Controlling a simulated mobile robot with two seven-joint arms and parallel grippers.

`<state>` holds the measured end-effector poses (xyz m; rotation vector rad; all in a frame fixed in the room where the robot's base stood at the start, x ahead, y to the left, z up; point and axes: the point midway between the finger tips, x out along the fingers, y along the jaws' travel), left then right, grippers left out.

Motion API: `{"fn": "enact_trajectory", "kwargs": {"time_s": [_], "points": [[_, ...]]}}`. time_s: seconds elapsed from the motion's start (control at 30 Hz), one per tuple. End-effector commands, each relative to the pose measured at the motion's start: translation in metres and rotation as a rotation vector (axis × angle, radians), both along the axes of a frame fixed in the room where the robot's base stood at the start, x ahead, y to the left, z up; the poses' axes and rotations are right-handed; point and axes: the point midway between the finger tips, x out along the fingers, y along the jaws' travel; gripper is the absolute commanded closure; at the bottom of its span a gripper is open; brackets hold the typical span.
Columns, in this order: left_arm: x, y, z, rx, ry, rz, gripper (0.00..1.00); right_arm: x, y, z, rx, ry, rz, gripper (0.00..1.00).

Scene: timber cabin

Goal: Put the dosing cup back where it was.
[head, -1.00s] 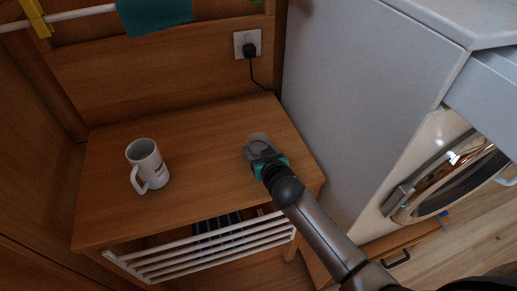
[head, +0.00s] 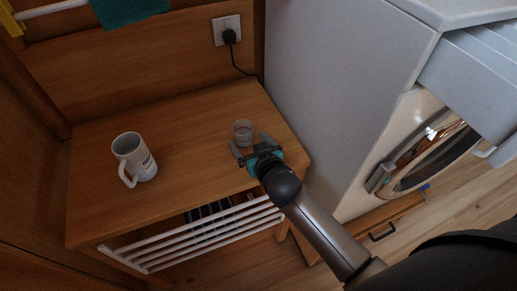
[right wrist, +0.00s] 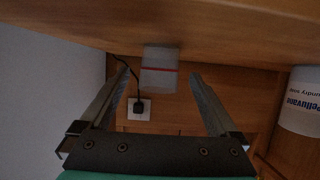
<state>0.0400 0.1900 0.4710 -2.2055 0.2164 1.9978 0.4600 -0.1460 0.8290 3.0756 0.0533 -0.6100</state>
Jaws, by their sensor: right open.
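The dosing cup (head: 243,132) is a small clear cup standing upright on the wooden cabinet top (head: 190,130), near its right part. It also shows in the right wrist view as a translucent cup with a red line (right wrist: 160,80). My right gripper (head: 250,145) is open and empty, just in front of the cup, with its fingers pointing toward it. In the right wrist view the cup lies in line with the gap between the fingers, with room on both sides. My left gripper is not in view.
A white mug (head: 133,158) with lettering stands on the left of the cabinet top. A white slatted rack (head: 205,232) is below the front edge. A socket with a black plug (head: 228,33) is on the back panel. A tall grey appliance side (head: 345,90) borders the right.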

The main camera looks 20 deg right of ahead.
Motion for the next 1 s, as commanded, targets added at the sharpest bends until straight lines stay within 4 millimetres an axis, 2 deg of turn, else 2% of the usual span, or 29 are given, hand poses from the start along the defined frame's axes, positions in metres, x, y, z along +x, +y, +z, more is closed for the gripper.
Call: {"fn": "enact_trajectory", "kwargs": {"time_s": [0.2, 0.4, 0.6, 1.0], "points": [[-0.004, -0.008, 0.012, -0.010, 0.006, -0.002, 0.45, -0.036, -0.001, 0.016, 0.000, 0.001, -0.001, 0.04], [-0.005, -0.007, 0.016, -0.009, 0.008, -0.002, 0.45, -0.057, -0.002, 0.024, 0.001, 0.000, 0.000, 0.04], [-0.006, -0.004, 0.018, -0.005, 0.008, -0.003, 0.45, -0.066, -0.003, 0.028, 0.000, -0.001, -0.001, 0.04], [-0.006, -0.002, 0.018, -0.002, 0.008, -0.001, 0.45, -0.068, -0.004, 0.028, -0.003, 0.011, -0.007, 0.04]]}}
